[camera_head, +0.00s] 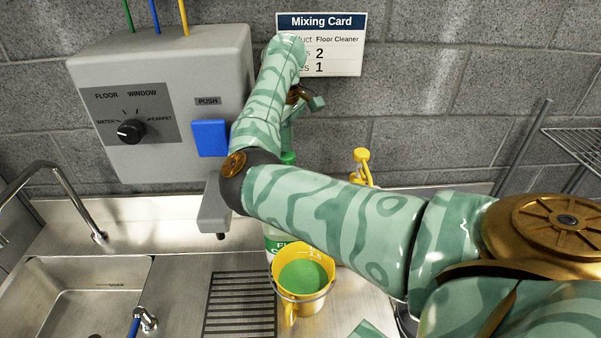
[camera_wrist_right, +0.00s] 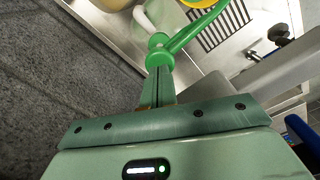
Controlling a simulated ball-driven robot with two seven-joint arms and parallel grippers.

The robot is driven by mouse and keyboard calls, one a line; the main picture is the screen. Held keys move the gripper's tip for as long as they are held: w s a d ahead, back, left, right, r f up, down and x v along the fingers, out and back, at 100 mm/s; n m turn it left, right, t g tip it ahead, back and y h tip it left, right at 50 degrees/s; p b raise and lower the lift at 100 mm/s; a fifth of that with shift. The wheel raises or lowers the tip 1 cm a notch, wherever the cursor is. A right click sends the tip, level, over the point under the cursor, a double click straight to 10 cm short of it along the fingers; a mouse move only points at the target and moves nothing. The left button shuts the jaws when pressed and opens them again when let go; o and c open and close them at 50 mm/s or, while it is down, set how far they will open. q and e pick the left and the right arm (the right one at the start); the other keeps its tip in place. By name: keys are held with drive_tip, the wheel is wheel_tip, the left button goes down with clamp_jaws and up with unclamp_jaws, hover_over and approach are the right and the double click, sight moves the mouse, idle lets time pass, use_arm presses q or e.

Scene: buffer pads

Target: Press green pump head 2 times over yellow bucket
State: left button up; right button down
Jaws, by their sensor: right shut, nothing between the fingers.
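The green pump head (camera_head: 288,157) sits on a bottle with a green-and-white label (camera_head: 274,238), mostly hidden behind my right arm. The pump head and its curved spout show clearly in the right wrist view (camera_wrist_right: 160,55). My right gripper (camera_wrist_right: 157,88) is shut and empty, its fingertips right at the pump head; whether they touch it I cannot tell. The yellow bucket (camera_head: 290,306) stands in front of the bottle, with green liquid inside. Its rim edge shows at the top of the wrist view (camera_wrist_right: 190,3). My left gripper is not in view.
A grey dispenser box (camera_head: 165,75) with a dial and blue push button (camera_head: 210,138) hangs on the wall at left. A yellow pump (camera_head: 362,160) stands behind my arm. A sink (camera_head: 75,295) and a drain grille (camera_head: 240,302) lie left of the bucket.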

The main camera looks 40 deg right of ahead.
wheel_tip(320, 180, up, 5)
drive_tip(key=p, duration=0.3)
drive_tip(key=shift+r+p, duration=0.1)
drive_tip(key=shift+p, duration=0.3)
